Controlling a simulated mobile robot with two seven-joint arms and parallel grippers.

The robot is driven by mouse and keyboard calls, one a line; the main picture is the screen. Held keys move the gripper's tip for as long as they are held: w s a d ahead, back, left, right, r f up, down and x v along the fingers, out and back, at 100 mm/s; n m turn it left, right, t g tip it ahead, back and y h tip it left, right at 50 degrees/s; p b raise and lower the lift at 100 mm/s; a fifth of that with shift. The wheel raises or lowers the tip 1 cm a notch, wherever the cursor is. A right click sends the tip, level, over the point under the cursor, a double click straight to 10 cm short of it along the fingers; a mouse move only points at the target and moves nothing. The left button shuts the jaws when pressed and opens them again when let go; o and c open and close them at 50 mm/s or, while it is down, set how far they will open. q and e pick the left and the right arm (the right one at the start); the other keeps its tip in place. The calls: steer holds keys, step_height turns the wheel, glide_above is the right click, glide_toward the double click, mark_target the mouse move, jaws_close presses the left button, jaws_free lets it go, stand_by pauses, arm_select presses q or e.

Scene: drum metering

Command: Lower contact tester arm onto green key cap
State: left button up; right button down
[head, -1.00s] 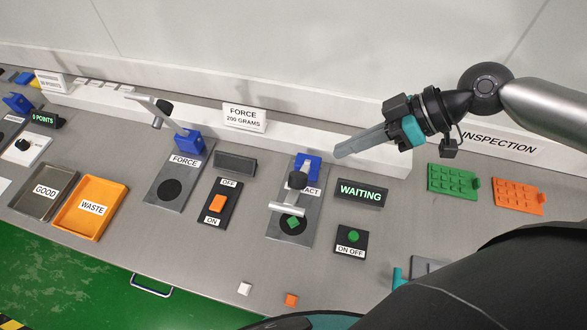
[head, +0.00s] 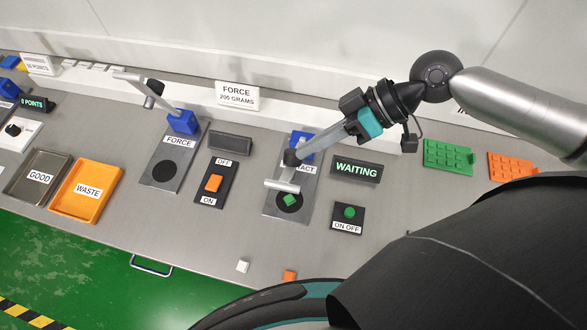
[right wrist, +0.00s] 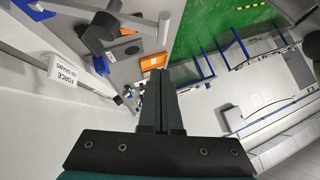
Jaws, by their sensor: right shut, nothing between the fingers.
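The contact tester (head: 270,205) is a grey plate with a blue mount (head: 301,141) at its back. The green key cap (head: 290,201) lies on the plate's black disc, uncovered. My right gripper (head: 301,153) is shut and empty; its long fingers overlap the mount and end at the arm's black end. I cannot tell whether they touch. In the right wrist view the shut fingers (right wrist: 164,78) point toward the bench. My left gripper is not in view.
A display reading WAITING (head: 357,169) and an ON OFF box (head: 347,218) with a green button stand right of the tester. The force tester (head: 165,171) and an orange switch (head: 212,183) stand left. White and orange caps lie near the front edge.

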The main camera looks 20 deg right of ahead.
mark_target(278, 182)
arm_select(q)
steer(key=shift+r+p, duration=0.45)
arm_select(e)
steer(key=shift+s+a+f, duration=0.15)
steer(key=shift+a+f, duration=0.45)
steer(key=shift+f, duration=0.4)
steer(key=shift+s+a+f, duration=0.1)
steer(key=shift+a+f, duration=0.5)
steer(key=shift+f, duration=0.4)
steer(key=shift+s+a+f, duration=0.15)
steer(key=shift+a+f, duration=0.45)
steer(key=shift+f, duration=0.4)
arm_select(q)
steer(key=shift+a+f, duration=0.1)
arm_select(e)
steer(key=shift+f, duration=0.15)
